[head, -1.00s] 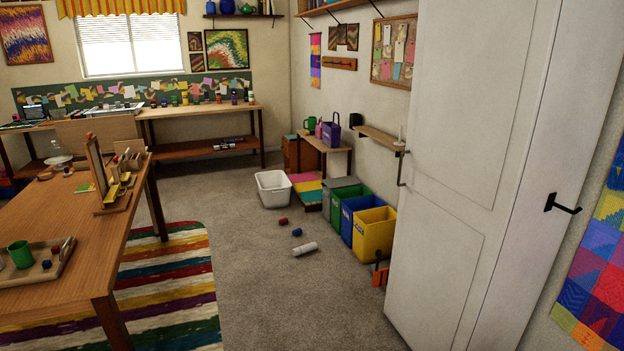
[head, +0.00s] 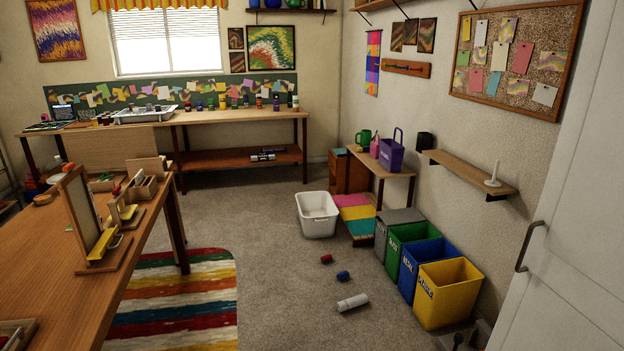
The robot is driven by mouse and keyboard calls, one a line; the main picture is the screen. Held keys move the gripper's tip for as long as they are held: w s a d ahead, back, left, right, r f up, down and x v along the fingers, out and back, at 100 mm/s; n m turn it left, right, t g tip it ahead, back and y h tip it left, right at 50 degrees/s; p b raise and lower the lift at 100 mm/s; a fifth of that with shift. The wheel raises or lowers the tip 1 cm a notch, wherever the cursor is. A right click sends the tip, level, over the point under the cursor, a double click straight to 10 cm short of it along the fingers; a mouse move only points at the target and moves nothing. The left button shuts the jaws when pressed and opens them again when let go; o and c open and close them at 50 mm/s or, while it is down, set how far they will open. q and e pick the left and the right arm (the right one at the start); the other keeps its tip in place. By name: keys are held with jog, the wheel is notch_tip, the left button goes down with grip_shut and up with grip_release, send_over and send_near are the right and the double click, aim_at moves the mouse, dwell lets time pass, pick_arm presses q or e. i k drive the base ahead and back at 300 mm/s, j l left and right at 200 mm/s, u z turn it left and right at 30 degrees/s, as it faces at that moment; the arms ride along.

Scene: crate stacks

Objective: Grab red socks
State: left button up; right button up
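A small red rolled bundle (head: 326,259), which may be the red socks, lies on the grey carpet in the middle of the head view. It is too small to tell for sure. A similar blue bundle (head: 343,276) lies just in front of it and to the right, apart from it. Neither of my grippers shows in the head view.
A white cylinder (head: 353,302) lies nearby on the carpet. A white basket (head: 303,205) stands behind; the yellow bin (head: 449,300) and other bins line the right wall. A wooden table (head: 150,245) stands left, over a striped rug (head: 185,300). Carpet between is clear.

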aim_at(329, 256)
jog(key=i, duration=1.8)
